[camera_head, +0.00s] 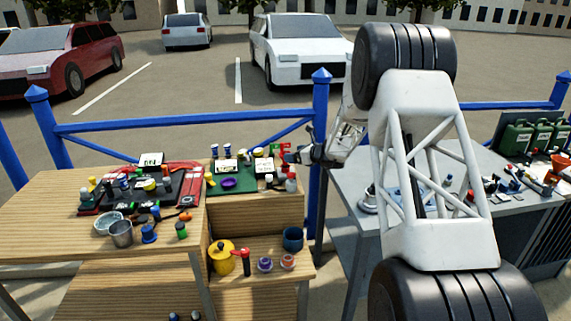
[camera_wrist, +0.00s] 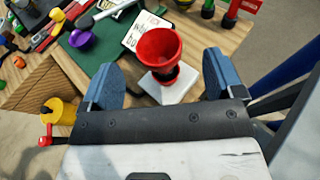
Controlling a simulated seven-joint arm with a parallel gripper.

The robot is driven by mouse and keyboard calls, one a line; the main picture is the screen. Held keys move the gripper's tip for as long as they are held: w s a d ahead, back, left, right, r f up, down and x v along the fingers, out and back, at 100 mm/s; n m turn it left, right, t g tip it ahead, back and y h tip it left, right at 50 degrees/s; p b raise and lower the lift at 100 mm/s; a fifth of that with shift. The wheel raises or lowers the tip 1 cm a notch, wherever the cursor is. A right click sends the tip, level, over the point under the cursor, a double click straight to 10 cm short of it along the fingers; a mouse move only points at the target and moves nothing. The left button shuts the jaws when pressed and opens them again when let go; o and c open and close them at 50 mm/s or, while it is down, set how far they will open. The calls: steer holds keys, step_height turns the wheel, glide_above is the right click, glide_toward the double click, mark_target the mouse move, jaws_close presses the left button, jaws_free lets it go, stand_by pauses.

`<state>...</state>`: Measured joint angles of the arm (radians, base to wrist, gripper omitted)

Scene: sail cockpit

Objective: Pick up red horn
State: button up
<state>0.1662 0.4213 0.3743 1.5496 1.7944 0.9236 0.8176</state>
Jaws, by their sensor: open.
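The red horn (camera_wrist: 158,48) has a wide round red bell above a white body (camera_wrist: 176,90). It stands near the edge of the wooden table in the wrist view. In the head view a small red-topped white object (camera_head: 291,182), apparently the same horn, stands at the right end of the raised wooden shelf. My gripper (camera_wrist: 160,82) is open, with its two blue fingers spread on either side of the horn's lower part in the picture. No contact shows. In the head view my gripper (camera_head: 291,157) is just above that object, and its fingers look small and dark.
A green mat (camera_wrist: 92,62) with a purple bowl (camera_wrist: 80,38) and a white card (camera_wrist: 143,30) lies beside the horn. Several small items crowd the wooden table (camera_head: 50,195). A yellow pot (camera_head: 221,257) stands lower down. A blue railing (camera_head: 318,130) rises close to my arm.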

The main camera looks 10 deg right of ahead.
steer(key=shift+x, duration=2.6)
steer(key=c, duration=1.2)
steer(key=shift+o, duration=0.2)
steer(key=shift+r, duration=4.95)
